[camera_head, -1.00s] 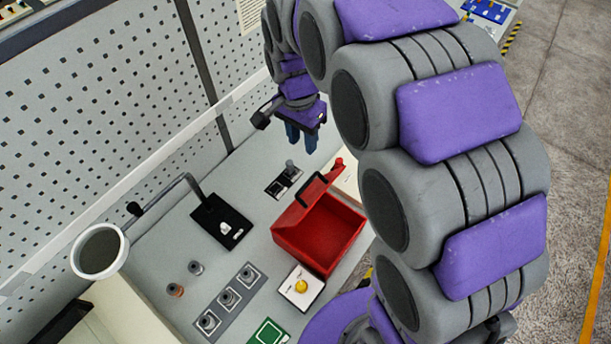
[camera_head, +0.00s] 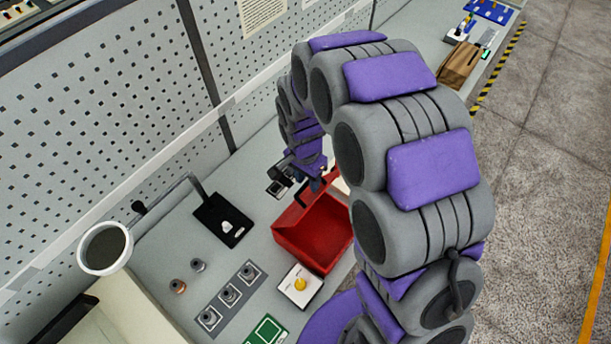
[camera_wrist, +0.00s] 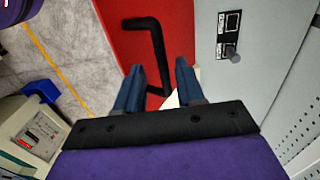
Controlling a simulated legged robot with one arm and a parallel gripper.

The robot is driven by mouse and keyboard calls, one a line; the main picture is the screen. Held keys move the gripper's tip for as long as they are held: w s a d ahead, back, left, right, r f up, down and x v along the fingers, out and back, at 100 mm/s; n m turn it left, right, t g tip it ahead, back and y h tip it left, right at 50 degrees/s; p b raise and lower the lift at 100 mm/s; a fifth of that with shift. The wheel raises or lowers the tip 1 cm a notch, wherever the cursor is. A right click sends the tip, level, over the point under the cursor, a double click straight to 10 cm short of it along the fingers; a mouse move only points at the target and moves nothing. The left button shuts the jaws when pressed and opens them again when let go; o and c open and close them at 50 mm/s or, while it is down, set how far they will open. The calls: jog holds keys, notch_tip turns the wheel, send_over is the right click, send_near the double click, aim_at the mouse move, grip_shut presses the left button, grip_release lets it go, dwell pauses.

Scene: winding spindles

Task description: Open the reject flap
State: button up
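The red box (camera_head: 318,232) stands on the grey bench in the head view. A dark handle (camera_head: 306,190) is at its far upper edge, partly hidden by my gripper. In the wrist view a red panel (camera_wrist: 112,45) bears a black bent bar handle (camera_wrist: 157,40). I cannot tell how far the flap is tilted. My gripper (camera_head: 318,182) is just above the handle in the head view. In the wrist view my gripper (camera_wrist: 158,66) is open. Its two blue fingers stand apart, and the handle's long bar lies between them in the picture; contact cannot be told.
A yellow button box (camera_head: 300,286) stands in front of the red box. A row of grey fittings (camera_head: 230,294) lies nearer. A perforated wall (camera_head: 100,110) bounds the back.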

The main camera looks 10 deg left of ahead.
jog(key=shift+a+f, duration=0.1)
jog(key=shift+a, duration=0.55)
jog(key=c, duration=0.5)
jog(key=shift+c, duration=0.8)
jog(key=shift+d, duration=0.2)
grip_shut()
jog(key=shift+w, duration=0.15)
